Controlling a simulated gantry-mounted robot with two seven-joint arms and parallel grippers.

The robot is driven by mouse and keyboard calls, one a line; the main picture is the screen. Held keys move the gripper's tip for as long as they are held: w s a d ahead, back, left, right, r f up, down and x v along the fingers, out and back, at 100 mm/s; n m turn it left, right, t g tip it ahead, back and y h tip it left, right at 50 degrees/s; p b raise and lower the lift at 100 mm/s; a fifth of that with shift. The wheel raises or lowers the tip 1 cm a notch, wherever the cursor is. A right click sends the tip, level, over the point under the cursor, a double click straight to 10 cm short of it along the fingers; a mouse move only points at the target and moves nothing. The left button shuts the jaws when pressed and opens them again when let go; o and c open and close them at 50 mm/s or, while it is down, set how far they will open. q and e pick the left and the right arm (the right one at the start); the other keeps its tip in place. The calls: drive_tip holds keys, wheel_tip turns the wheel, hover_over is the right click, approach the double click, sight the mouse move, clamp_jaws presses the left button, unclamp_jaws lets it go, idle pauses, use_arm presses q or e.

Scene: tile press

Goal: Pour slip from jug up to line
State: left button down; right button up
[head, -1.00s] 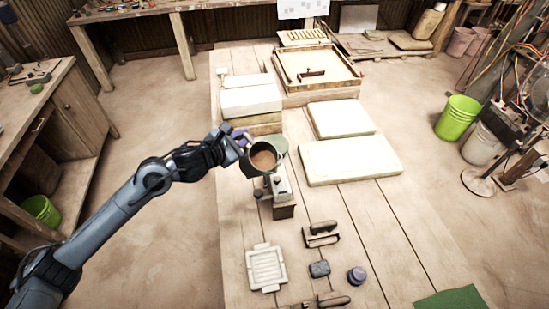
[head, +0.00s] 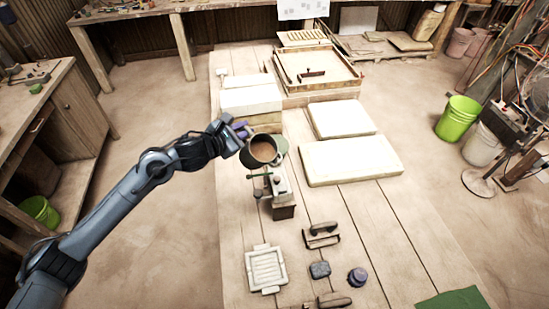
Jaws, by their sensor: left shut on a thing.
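A dark green jug (head: 247,160) with brown slip (head: 265,151) in it is held up by my left gripper (head: 241,133). The gripper is shut on the jug at its upper left side. The jug is tilted a little, its mouth facing up and to the right. A white ribbed mold or tray (head: 266,269) lies at the front of the table. I cannot make out a fill line. My right gripper does not show.
White slabs (head: 350,160) lie right of the jug on the wooden table (head: 385,215). A wooden-framed tray (head: 318,68) stands at the back. Hand tools (head: 322,235), a dark block (head: 320,269) and a purple-lidded jar (head: 358,276) lie in front.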

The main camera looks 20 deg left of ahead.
use_arm(q)
drive_tip(key=shift+w+r, duration=0.2)
drive_tip(key=shift+w, duration=0.05)
drive_tip(key=shift+w+a, duration=0.15)
drive_tip(key=shift+w, duration=0.2)
drive_tip(key=shift+w+a+b, duration=0.2)
drive_tip(key=shift+w+b, duration=0.3)
drive_tip(key=shift+w, duration=0.05)
drive_tip(key=shift+w+a+b, duration=0.25)
drive_tip(key=shift+w+b, duration=0.05)
drive_tip(key=shift+w, duration=0.4)
drive_tip(key=shift+w+a+b, duration=0.2)
drive_tip(key=shift+w+b, duration=0.05)
drive_tip(key=shift+w, duration=0.25)
drive_tip(key=shift+w+a+b, duration=0.15)
drive_tip(key=shift+w+b, duration=0.05)
drive_tip(key=shift+w, duration=0.25)
drive_tip(key=shift+w, duration=0.2)
drive_tip(key=shift+w+a, duration=0.1)
drive_tip(key=shift+w+a+b, duration=0.2)
drive_tip(key=shift+w+b, duration=0.1)
drive_tip(key=shift+w, duration=0.2)
drive_tip(key=shift+w+a+b, duration=0.15)
drive_tip(key=shift+w+b, duration=0.1)
drive_tip(key=shift+w, duration=0.25)
